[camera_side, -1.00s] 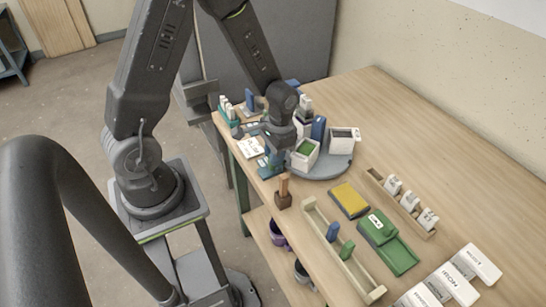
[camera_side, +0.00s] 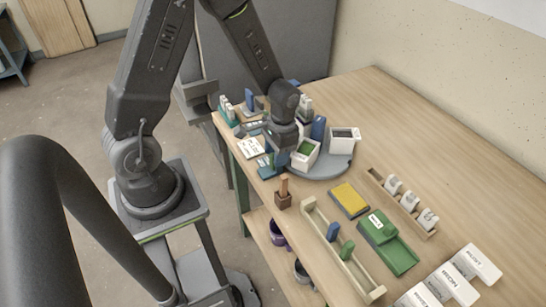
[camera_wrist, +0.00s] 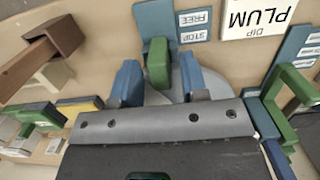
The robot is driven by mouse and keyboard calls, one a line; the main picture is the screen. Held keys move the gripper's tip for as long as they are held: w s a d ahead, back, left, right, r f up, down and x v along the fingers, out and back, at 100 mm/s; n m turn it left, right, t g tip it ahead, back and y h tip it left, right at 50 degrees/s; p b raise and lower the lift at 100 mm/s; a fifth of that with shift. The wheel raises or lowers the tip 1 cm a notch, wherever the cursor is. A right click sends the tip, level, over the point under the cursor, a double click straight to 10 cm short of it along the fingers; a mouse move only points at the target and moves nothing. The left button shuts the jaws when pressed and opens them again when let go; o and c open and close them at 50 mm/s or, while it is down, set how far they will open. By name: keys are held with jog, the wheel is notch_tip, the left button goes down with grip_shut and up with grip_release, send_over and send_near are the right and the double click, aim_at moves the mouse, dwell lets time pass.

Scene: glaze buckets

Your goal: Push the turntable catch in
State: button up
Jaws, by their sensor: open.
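The catch is a green upright block (camera_wrist: 158,62) on a blue plate (camera_wrist: 157,18) with small labels reading STOP and FREE, upside down in the wrist view. My gripper (camera_wrist: 160,80) is open, its two blue fingertips on either side of the green block; I cannot tell whether they touch it. The grey turntable (camera_wrist: 176,88) shows just behind the block, mostly hidden by my gripper. In the side view the turntable (camera_side: 325,169) carries white buckets (camera_side: 343,139), and my gripper (camera_side: 275,158) is low at its left edge, hiding the catch.
A white card reading DIP PLUM (camera_wrist: 258,15) lies beside the plate. A brown block with a wooden post (camera_side: 283,194) stands in front of the turntable. A long wooden rack (camera_side: 345,255), a yellow pad (camera_side: 349,200) and a green tray (camera_side: 398,258) lie nearer.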

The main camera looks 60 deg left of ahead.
jog(key=shift+r, duration=3.45)
jog(key=shift+d+r, duration=0.1)
jog(key=shift+r, duration=0.3)
jog(key=s+d+r+t, duration=0.3)
jog(key=s+r, duration=0.2)
jog(key=r, duration=0.4)
jog(key=s+d+r+t, duration=0.3)
jog(key=s+r+t, duration=0.1)
jog(key=r, duration=0.4)
jog(key=shift+s+d+r, duration=0.35)
jog(key=shift+s, duration=0.55)
